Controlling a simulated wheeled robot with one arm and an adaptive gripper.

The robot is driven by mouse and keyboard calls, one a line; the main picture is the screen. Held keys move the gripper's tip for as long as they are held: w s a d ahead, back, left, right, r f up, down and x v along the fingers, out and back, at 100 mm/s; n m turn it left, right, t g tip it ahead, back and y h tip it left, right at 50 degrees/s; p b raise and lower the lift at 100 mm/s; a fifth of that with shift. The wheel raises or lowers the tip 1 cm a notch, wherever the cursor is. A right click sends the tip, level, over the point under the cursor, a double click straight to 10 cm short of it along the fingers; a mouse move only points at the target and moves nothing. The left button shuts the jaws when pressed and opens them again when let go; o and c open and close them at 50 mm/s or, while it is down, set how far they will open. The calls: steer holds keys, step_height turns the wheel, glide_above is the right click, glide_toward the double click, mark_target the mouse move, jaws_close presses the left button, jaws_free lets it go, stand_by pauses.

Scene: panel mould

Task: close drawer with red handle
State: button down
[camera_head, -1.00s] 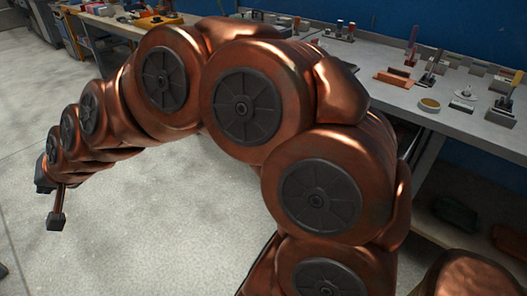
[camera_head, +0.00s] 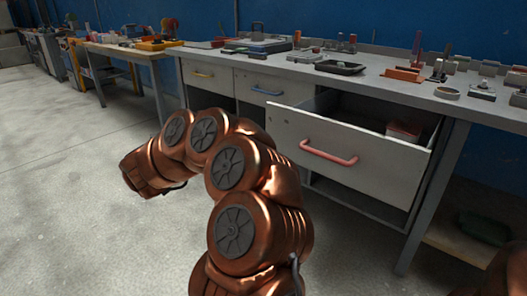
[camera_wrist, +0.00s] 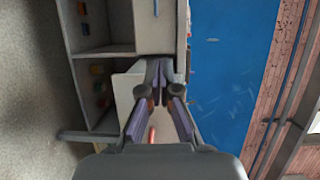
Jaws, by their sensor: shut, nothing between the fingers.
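The grey drawer with the red handle (camera_head: 328,152) stands pulled out from the workbench at the right in the head view. Its front panel (camera_head: 365,170) faces left and forward, and a small box (camera_head: 403,131) lies inside. In the wrist view, part of the red handle (camera_wrist: 152,134) shows between the finger linkages. In the head view the gripper itself is not clearly seen; my arm bends left, in front of the bench.
Drawers with a yellow handle (camera_head: 203,74) and a blue handle (camera_head: 266,91) are shut left of the open one. Tools and blocks crowd the bench top (camera_head: 300,75). A second table (camera_head: 125,49) stands further left. The floor (camera_head: 60,180) at left is clear.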

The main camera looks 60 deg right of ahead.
steer(key=s+d+f+m+g+b, duration=0.2)
steer(key=s+d+f+m+g, duration=0.15)
steer(key=s+f+g, duration=0.35)
steer(key=b, duration=0.5)
glide_toward(269, 131)
steer(key=shift+m+t, duration=0.25)
steer(key=shift+t, duration=0.15)
steer(key=x, duration=0.3)
steer(key=s+x, duration=0.1)
steer(key=x, duration=0.2)
steer(key=shift+a+f, duration=0.1)
steer(key=shift+a, duration=0.05)
steer(key=shift+d, duration=0.6)
